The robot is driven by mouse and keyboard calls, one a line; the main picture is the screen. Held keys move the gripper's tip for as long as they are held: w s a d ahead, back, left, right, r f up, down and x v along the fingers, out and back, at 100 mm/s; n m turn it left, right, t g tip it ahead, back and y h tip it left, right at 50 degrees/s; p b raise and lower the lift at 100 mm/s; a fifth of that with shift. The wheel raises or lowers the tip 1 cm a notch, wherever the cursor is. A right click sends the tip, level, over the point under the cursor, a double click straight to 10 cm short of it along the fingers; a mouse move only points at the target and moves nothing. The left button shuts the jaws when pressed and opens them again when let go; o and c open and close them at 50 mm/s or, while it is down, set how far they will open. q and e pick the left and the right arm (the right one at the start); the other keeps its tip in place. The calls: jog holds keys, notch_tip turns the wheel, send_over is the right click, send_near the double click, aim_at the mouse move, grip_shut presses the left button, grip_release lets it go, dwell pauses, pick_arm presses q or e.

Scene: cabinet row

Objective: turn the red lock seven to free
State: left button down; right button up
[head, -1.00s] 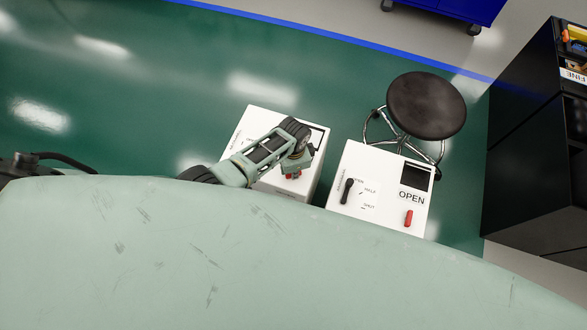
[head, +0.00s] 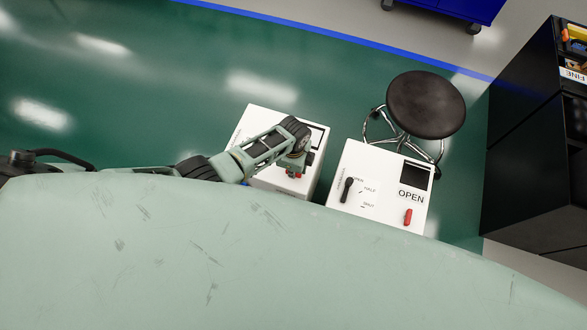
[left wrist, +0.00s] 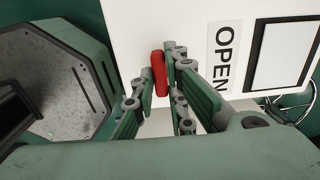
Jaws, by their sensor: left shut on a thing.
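A red lock handle (left wrist: 158,73) stands on the white face of the left box (head: 258,118). In the left wrist view it sits upright between the fingers of my left gripper (left wrist: 157,80), which is shut on it. In the head view my left gripper (head: 294,171) reaches over the left box and hides most of its face; only a bit of red (head: 298,175) shows below it. A label reading OPEN (left wrist: 222,55) is beside the handle in the wrist view. The lock's number cannot be read. My right gripper is not in view.
A second white box (head: 376,205) stands to the right with a black lever (head: 346,189), a red handle (head: 407,216) and an OPEN label. A black stool (head: 426,104) is behind it. A dark cabinet (head: 535,170) stands at far right. Green floor is clear at left.

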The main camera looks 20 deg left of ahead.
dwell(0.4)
pick_arm(q)
jog(key=c, duration=1.8)
grip_release()
jog(key=shift+o, duration=0.2)
jog(key=shift+r, duration=0.15)
notch_tip(320, 180, up, 12)
